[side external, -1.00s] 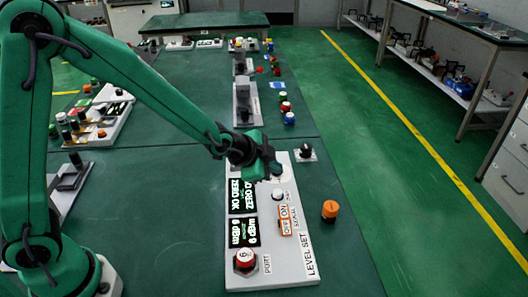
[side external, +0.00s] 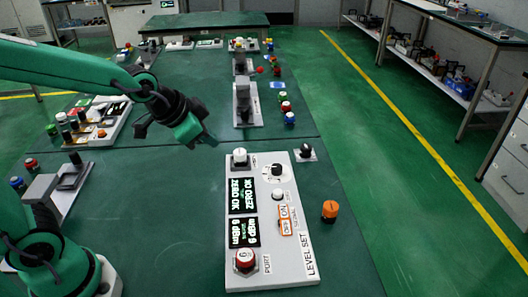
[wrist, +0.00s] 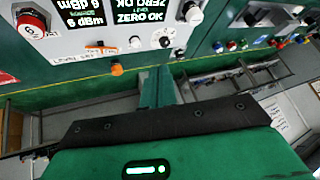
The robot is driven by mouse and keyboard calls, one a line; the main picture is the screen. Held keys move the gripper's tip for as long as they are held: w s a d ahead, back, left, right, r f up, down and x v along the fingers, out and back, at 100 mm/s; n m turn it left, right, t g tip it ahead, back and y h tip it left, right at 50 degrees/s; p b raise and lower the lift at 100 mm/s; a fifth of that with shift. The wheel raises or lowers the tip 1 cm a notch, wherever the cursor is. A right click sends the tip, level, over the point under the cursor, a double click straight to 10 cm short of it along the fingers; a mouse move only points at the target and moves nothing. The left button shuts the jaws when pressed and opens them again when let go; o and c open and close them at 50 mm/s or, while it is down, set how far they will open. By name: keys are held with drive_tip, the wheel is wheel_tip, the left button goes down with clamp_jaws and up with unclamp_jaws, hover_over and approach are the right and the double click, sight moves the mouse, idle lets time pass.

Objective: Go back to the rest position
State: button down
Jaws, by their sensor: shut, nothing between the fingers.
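My gripper (side external: 207,139) hangs above the green table, up and to the left of the white control panel (side external: 296,252), and touches nothing. It is shut and empty. The panel lies flat, with dark displays (side external: 243,195) reading "ZERO OK" and "6 dBm", a red-and-white knob (side external: 245,260), a white knob (side external: 239,157), a black dial (side external: 277,169) and an orange OFF/ON switch (side external: 286,220). In the wrist view the panel shows at the top, upside down, with its red-and-white knob (wrist: 32,23). The green gripper body (wrist: 165,150) fills the bottom there.
An orange knob (side external: 330,209) stands right of the panel, and a small black knob (side external: 306,151) at its top right. A grey block device (side external: 243,104) stands behind. More boxes with knobs (side external: 98,119) lie at the left. The table right of the panel is mostly clear.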

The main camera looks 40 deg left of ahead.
drive_tip(key=s+a+r+n, duration=0.1)
drive_tip(key=s+a+n, duration=0.1)
drive_tip(key=s, duration=0.5)
drive_tip(key=s+a+r+n+g, duration=0.1)
drive_tip(key=s+a+r+n, duration=0.1)
drive_tip(key=s, duration=0.5)
drive_tip(key=shift+a+n+g+y, duration=0.3)
drive_tip(key=shift+n+y, duration=0.1)
drive_tip(key=shift+n, duration=0.2)
